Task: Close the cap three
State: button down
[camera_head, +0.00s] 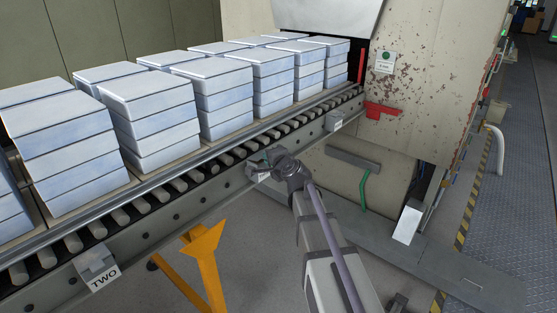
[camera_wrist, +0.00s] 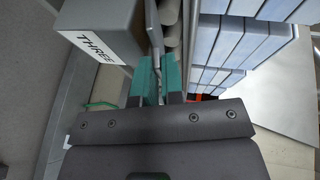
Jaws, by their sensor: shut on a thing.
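Cap three is the grey box with a white label reading "THREE" (camera_wrist: 97,46), at the upper left of the wrist view. My gripper (camera_wrist: 158,70) has its two teal fingers beside the box, shut on a thin grey edge of cap three between them. In the head view my gripper (camera_head: 262,166) is at the side rail of the conveyor, and it and the wrist hide most of cap three. How far the cap stands open cannot be told.
The roller conveyor (camera_head: 190,190) carries stacks of pale blocks (camera_head: 160,110) toward the furnace (camera_head: 430,80). A box labelled "TWO" (camera_head: 98,264) is on the rail at lower left. A yellow support (camera_head: 205,260) stands below.

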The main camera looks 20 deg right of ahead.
jog(key=c, duration=1.5)
grip_release()
jog(key=shift+a, duration=0.1)
jog(key=shift+s, duration=0.1)
jog(key=p+v, duration=0.2)
jog(key=v, duration=0.8)
jog(key=shift+s+r+p, duration=0.1)
jog(key=shift+s+p, duration=0.15)
jog(key=shift+p, duration=0.05)
